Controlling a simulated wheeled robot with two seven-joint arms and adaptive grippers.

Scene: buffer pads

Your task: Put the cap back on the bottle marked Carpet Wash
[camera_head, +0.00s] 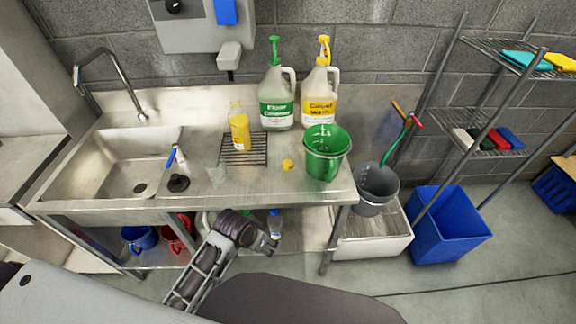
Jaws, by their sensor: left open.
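A large jug with a yellow label that appears to read Carpet Wash (319,100) stands upright at the back of the steel counter, with a yellow pump on top. A small clear bottle of yellow liquid (240,132) stands upright on a drain grid (257,158); its top looks uncapped and its label is too small to read. A small yellow cap (288,164) lies on the counter, between the grid and a green bucket. My left gripper (268,244) is open and empty, in front of and below the counter's front edge. My right gripper is out of view.
The green bucket (326,152) is right of the cap. A sink (120,160) and black plug (179,183) are left. A grey bucket (376,190) stands beyond the counter's right end.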

